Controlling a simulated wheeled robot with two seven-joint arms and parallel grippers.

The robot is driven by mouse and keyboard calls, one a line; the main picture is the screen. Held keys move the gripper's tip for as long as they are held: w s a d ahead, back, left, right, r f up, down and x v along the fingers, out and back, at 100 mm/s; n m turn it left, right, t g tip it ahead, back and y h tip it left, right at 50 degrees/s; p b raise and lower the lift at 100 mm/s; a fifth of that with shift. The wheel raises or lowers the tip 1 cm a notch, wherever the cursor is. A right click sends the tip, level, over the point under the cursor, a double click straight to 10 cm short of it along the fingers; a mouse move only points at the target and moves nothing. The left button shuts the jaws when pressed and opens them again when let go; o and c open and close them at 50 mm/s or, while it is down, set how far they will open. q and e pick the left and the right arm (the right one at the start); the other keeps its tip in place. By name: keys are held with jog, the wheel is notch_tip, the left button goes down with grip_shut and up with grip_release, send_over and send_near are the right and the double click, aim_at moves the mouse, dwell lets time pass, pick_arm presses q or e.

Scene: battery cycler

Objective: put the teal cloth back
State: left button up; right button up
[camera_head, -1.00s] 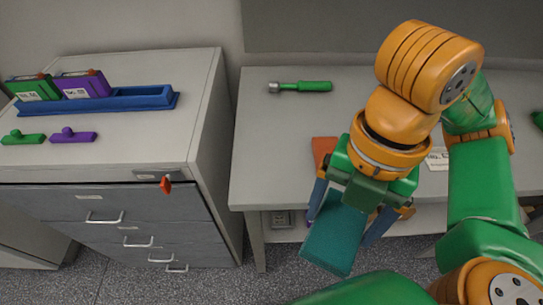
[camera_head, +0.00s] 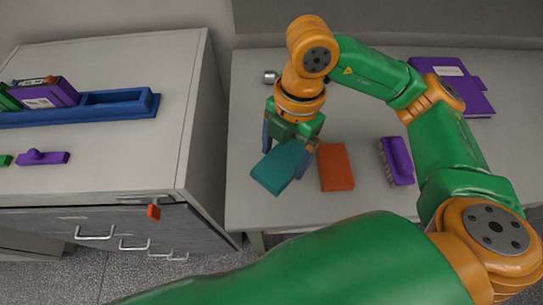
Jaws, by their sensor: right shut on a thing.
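The teal cloth (camera_head: 278,168) is a folded, flat block held in my right gripper (camera_head: 288,152). The gripper's fingers are shut on it, and it hangs tilted over the left part of the grey table. Whether the cloth touches the tabletop I cannot tell. My left gripper is not in view.
An orange block (camera_head: 336,167) lies right of the cloth, with a purple brush (camera_head: 397,161) beyond it. A purple folder (camera_head: 452,85) lies at the back right.

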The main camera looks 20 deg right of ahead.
aim_at(275, 151)
jog(key=w+f, duration=0.1)
jog(key=w+a+f, duration=0.1)
jog(key=shift+f, duration=0.3)
jog(key=f, duration=0.1)
jog(key=f+p, duration=0.1)
jog(key=f, duration=0.1)
jog(key=shift+a+f+p, duration=0.2)
jog(key=shift+f+p, duration=0.1)
jog(key=shift+w+f, duration=0.1)
jog(key=shift+f, duration=0.1)
jog(key=o, duration=1.1)
jog(key=shift+c, duration=0.2)
jog(key=r, duration=0.4)
jog(key=d+r+b, duration=0.1)
jog(key=r, duration=0.2)
jog(key=w+r, duration=0.1)
jog(key=r, duration=0.3)
jog(key=shift+d+r+b, duration=0.25)
jog(key=shift+r+b, duration=0.05)
jog(key=shift+b, duration=0.1)
jog(key=shift+r, duration=0.3)
